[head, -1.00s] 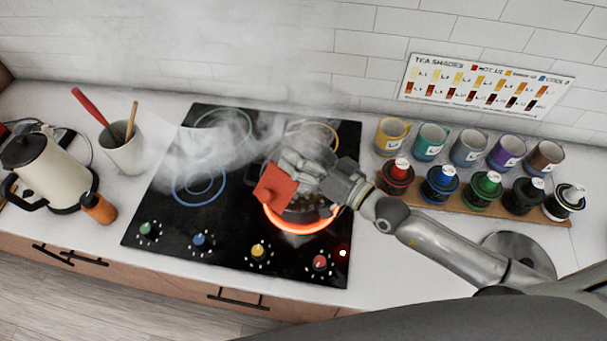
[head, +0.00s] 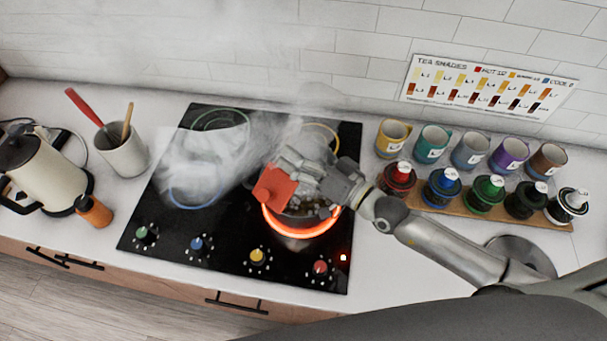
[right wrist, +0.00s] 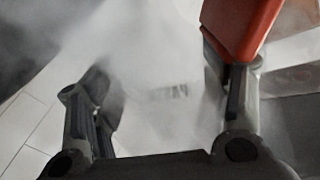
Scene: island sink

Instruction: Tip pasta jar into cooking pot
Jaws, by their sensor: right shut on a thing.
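My left gripper is out of view.
Steam drifts over the black hob (head: 225,235). A kettle (head: 42,178), an orange bottle (head: 93,210) and a utensil cup (head: 122,155) stand left. Several mugs (head: 470,150) and lidded jars (head: 484,192) stand right, with a steel disc (head: 525,255) in front.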

